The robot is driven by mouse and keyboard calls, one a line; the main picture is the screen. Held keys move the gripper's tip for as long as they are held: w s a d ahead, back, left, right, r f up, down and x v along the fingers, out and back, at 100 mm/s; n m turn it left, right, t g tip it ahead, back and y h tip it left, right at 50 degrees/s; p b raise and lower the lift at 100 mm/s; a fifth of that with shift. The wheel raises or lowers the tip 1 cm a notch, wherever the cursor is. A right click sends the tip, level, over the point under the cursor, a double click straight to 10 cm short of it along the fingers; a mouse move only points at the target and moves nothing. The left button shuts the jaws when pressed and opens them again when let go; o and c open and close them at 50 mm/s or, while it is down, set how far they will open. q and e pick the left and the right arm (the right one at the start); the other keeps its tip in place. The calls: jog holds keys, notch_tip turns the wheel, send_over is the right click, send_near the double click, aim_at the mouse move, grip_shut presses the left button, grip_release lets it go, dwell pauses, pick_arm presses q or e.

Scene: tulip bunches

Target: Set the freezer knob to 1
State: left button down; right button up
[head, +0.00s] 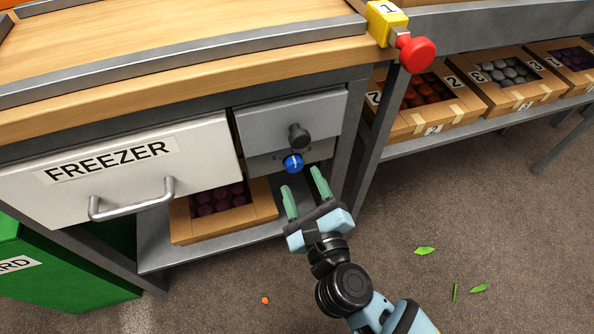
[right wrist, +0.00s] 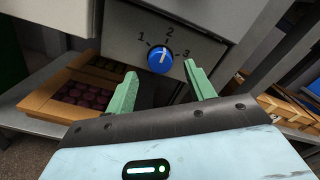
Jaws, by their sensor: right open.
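The blue freezer knob (head: 292,163) sits on a grey panel under the small drawer. In the right wrist view the knob (right wrist: 160,60) has the marks 1, 2 and 3 around it, and its white pointer line points up toward 2. My right gripper (head: 302,181) is open and empty, with its green fingers just below and in front of the knob. In the right wrist view the fingertips (right wrist: 160,70) stand apart on the left and right of the knob, not visibly touching it. My left gripper is not in view.
A black round handle (head: 299,136) sticks out above the knob. The white freezer drawer (head: 60,195) is at left, a crate of dark bulbs (head: 270,200) below. Open floor lies at right.

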aim_at(295, 168)
jog(key=shift+b+x, duration=0.35)
jog(key=shift+x, duration=1.65)
jog(key=c, duration=1)
